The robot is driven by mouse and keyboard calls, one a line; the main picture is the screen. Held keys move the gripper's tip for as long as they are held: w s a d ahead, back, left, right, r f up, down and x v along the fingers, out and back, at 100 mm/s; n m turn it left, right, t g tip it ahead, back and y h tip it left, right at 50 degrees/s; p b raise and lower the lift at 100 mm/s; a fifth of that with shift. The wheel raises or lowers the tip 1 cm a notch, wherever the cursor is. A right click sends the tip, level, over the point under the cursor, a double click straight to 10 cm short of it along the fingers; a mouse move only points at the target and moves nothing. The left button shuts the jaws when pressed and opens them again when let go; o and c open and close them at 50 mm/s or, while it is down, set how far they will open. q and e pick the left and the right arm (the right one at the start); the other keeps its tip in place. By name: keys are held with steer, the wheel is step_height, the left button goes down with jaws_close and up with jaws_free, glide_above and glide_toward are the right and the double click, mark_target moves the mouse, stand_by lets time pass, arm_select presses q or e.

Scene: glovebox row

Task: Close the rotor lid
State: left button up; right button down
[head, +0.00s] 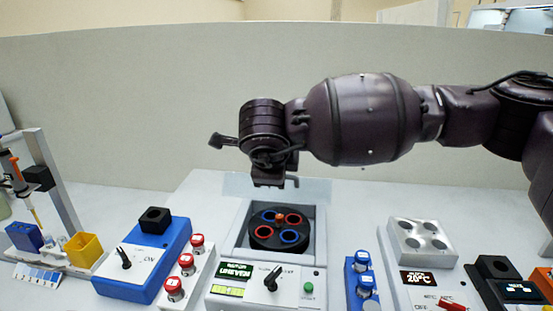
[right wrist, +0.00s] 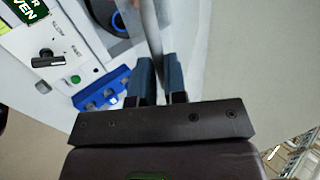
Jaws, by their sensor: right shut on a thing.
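The centrifuge (head: 318,255) is a pale box with an open square well. Its black rotor (head: 268,241) with red and blue ringed holes sits in the well. The pale, see-through rotor lid (head: 315,187) stands raised at the back edge of the well. My right gripper (head: 275,183) is at the upper edge of the lid, above and behind the rotor. In the right wrist view its two dark fingers (right wrist: 158,80) are shut on the thin grey lid edge (right wrist: 149,35). My left gripper is not in view.
The centrifuge front has a display reading UNEVEN (head: 235,270), a black knob (head: 271,279) and a green button (head: 308,288). Red-capped tubes (head: 186,262) stand left, a blue tube rack (head: 352,283) right. A grey block heater (head: 423,240) is farther right. A wall closes the back.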

steer(key=shift+s+a+f+b, duration=0.15)
steer(key=shift+s+f+b, duration=0.1)
steer(key=shift+s+f, duration=0.5)
steer(key=shift+s+a+f+b, duration=0.1)
steer(key=shift+s+f+b, duration=0.1)
steer(key=shift+s+f, duration=0.5)
steer(key=c, duration=1.2)
jaws_free()
steer(key=shift+w+f, duration=0.1)
steer(key=shift+o, duration=0.2)
steer(key=v, duration=1)
steer(key=shift+s+r, duration=0.25)
steer(key=shift+r, duration=0.05)
steer(key=shift+a, duration=0.1)
